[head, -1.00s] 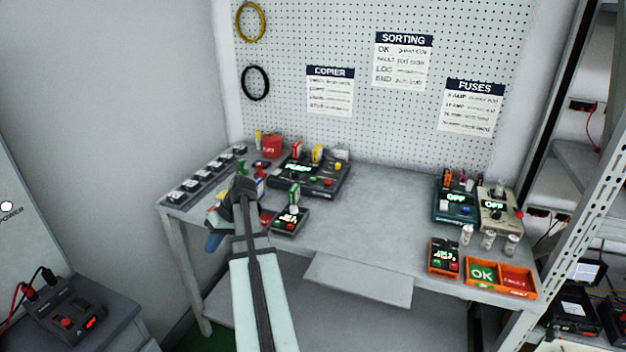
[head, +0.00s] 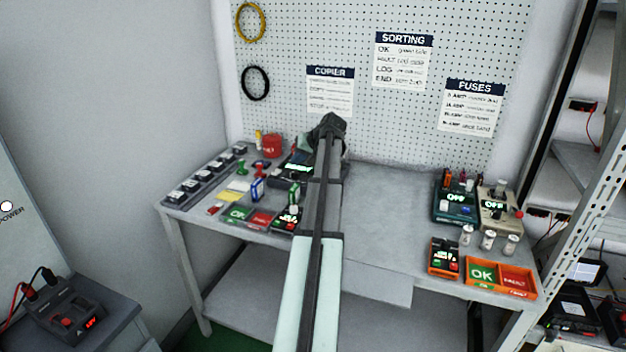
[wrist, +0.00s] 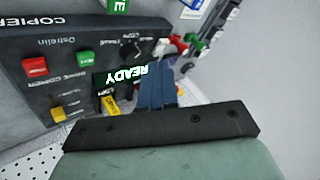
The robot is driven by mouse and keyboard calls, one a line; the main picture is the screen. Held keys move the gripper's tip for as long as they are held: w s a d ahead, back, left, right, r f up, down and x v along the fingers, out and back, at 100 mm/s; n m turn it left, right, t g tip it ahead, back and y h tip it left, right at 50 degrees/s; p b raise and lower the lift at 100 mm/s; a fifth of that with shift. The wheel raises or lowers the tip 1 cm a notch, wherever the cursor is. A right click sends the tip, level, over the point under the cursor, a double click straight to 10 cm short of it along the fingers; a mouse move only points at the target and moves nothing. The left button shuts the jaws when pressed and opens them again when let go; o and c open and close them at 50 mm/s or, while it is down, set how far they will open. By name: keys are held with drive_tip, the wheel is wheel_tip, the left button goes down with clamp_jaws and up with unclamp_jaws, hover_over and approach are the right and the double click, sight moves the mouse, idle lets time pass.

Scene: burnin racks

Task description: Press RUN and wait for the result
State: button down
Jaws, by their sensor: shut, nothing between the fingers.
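The dark copier unit (head: 285,180) stands at the back left of the bench, partly hidden by my arm, its green display lit. In the wrist view the copier (wrist: 75,50) is close, and its display (wrist: 122,78) reads READY. Red (wrist: 35,67), green (wrist: 85,58) and yellow (wrist: 58,114) buttons show on its panel. I cannot read a RUN label on any button. My gripper (wrist: 157,82) is shut and empty, its blue fingers beside the display; whether they touch the panel is unclear. In the head view the fingers are hidden behind my wrist.
A small tester (head: 288,219) with a lit display stands in front of the copier, beside green (head: 237,213) and red (head: 262,220) pads. An orange tester (head: 444,257) and OK/FAULT tray (head: 499,294) sit at the right. The bench middle is clear.

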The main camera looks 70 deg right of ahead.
drive_tip(key=s+d+r+m+h, duration=0.1)
drive_tip(key=s+d+r, duration=0.1)
drive_tip(key=s+d, duration=0.2)
drive_tip(key=shift+s+d+r+h, duration=0.25)
drive_tip(key=shift+d+r+h, duration=0.1)
drive_tip(key=shift+d, duration=0.4)
drive_tip(key=shift+f, duration=0.1)
drive_tip(key=shift+f, duration=4.3)
drive_tip(key=shift+f, duration=0.25)
drive_tip(key=shift+f, duration=0.2)
drive_tip(key=shift+f, duration=0.45)
drive_tip(key=shift+r, duration=0.9)
